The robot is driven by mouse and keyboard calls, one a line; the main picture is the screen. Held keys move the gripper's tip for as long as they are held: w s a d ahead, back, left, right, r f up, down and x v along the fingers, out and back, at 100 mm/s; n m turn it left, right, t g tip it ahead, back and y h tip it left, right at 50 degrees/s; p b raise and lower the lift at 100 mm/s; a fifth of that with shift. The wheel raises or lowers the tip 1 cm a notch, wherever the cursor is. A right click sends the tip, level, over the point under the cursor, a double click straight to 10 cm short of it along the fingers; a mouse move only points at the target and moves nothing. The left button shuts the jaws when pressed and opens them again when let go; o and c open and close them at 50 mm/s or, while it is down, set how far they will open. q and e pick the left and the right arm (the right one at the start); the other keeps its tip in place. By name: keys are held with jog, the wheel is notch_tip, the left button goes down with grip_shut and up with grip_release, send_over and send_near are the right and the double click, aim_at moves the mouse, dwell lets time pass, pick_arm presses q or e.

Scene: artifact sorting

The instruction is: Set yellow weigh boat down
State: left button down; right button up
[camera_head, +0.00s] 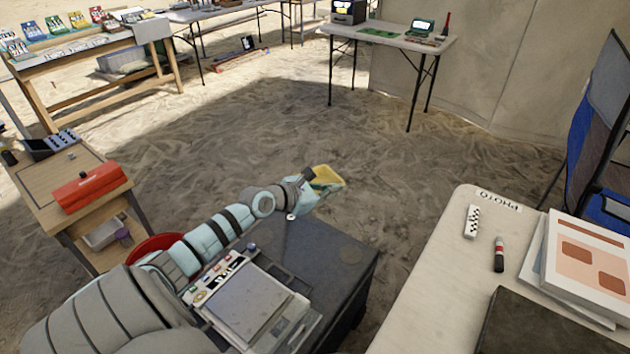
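The yellow weigh boat (329,173) is at the tip of my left gripper (314,184), which appears shut on its edge. It is beyond the far edge of the dark grey table (335,258), with sandy ground behind it in the picture. The boat looks tilted, and part of it is hidden by the gripper. My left arm reaches in from the lower left, over the dark table. My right gripper is not in view.
A balance (248,300) takes up the near left of the dark table; the table's right side is clear. A white table (455,250) marked PHOTO stands at right, with a scale bar (472,221), a marker (499,254) and papers. A red toolbox (90,188) is at left.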

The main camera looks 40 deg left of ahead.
pick_arm(q)
jog(key=w+a+f+n+y+b, duration=0.2)
jog(key=w+a+f+n+y, duration=0.15)
jog(key=f, duration=0.45)
jog(key=y+b, duration=0.2)
jog(key=b, duration=0.9)
send_over(326, 256)
notch_tip(326, 256, down, 17)
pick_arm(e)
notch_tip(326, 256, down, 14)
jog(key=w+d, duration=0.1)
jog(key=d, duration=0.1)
pick_arm(q)
jog(key=shift+n, duration=0.35)
notch_tip(326, 256, down, 6)
jog(key=b, duration=0.6)
jog(key=shift+a, duration=0.1)
jog(key=shift+f, duration=0.15)
jog(key=shift+f+b, duration=0.85)
jog(key=shift+b, duration=0.25)
jog(key=shift+f+b, duration=0.9)
jog(key=shift+f, duration=0.05)
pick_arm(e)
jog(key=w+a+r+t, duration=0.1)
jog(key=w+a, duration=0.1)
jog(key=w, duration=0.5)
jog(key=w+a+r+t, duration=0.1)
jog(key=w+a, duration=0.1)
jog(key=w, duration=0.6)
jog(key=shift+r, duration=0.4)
